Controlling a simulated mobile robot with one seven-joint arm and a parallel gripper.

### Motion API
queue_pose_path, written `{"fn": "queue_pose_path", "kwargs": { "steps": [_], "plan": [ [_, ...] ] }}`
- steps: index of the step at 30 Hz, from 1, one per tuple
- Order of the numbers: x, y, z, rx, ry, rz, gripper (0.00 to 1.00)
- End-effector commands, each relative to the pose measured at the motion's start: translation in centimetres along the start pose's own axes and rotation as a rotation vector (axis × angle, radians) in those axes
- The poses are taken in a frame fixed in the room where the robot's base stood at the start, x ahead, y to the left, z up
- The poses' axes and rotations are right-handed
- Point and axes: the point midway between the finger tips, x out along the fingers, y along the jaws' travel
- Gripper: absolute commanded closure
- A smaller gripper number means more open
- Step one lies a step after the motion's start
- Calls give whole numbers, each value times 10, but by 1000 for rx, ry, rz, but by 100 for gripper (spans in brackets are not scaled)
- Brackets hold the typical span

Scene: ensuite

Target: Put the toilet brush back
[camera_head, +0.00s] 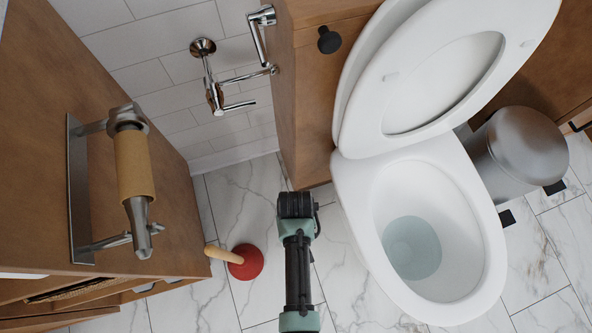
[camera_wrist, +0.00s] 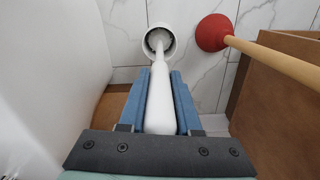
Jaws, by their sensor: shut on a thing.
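The white toilet brush (camera_wrist: 161,100) runs away from my gripper (camera_wrist: 160,76) in the wrist view. The two blue fingers are shut on its thick handle, one on each side. The thin far end of the brush reaches into the round opening of a white holder (camera_wrist: 172,50) on the marble floor. How deep the brush head sits is hidden. In the head view my arm points down between the wooden cabinet and the toilet; the brush and holder are hidden there.
A red plunger (camera_head: 246,262) with a wooden handle stands on the floor left of my arm; it also shows in the wrist view (camera_wrist: 212,33). The open toilet (camera_head: 470,190) is on the right, with a metal bin (camera_head: 525,150) behind. A wooden cabinet (camera_head: 60,170) bounds the left.

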Motion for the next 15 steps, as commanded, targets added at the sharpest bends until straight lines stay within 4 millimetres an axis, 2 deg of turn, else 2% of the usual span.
{"fn": "queue_pose_path", "kwargs": {
  "steps": [11, 12, 15],
  "plan": [
    [5, 0, -1, -1, 2, 0, 100],
    [4, 0, -1, -1, 2, 0, 63],
    [4, 0, -1, -1, 2, 0, 45]
  ]
}}
